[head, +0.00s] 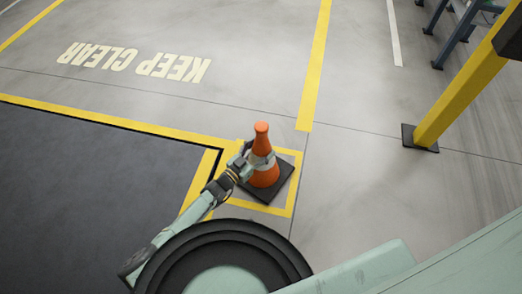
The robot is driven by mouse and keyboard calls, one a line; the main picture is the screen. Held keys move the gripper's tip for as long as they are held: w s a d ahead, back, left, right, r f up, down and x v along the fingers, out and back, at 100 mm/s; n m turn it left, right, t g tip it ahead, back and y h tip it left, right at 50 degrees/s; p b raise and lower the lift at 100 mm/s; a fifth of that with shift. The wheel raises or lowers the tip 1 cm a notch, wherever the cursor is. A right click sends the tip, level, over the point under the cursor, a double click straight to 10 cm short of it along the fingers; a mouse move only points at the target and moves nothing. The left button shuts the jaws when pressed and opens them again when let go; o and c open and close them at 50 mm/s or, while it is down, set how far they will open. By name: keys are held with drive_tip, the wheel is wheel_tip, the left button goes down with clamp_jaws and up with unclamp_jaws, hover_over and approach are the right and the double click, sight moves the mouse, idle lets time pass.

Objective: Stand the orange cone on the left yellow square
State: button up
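The orange cone (262,133) has a pale band and a square black base (281,186). It stands upright inside a yellow outlined square (294,187) on the floor. The base is turned relative to the outline, and its right corner comes close to the right line. My gripper (251,161) is at the left side of the cone, at the height of the pale band. The fingers are small and overlap the cone, so whether they are closed on it is unclear. My arm hides part of the square's left side. No second yellow square is clearly visible.
A yellow post (462,88) on a black foot stands at the right. A dark floor area (90,190) edged by yellow lines lies left. White KEEP CLEAR lettering (135,62) marks open floor behind. Blue-grey legs (455,35) stand at the top right.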

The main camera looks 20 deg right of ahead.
drive_tip(key=shift+f, duration=0.1)
drive_tip(key=shift+f, duration=0.15)
drive_tip(key=o, duration=2)
drive_tip(key=shift+f, duration=0.1)
drive_tip(key=shift+c, duration=0.2)
drive_tip(key=shift+r, duration=0.3)
drive_tip(key=p+v, duration=0.1)
drive_tip(key=v, duration=1.1)
drive_tip(key=shift+f+p, duration=0.15)
drive_tip(key=shift+p, duration=0.15)
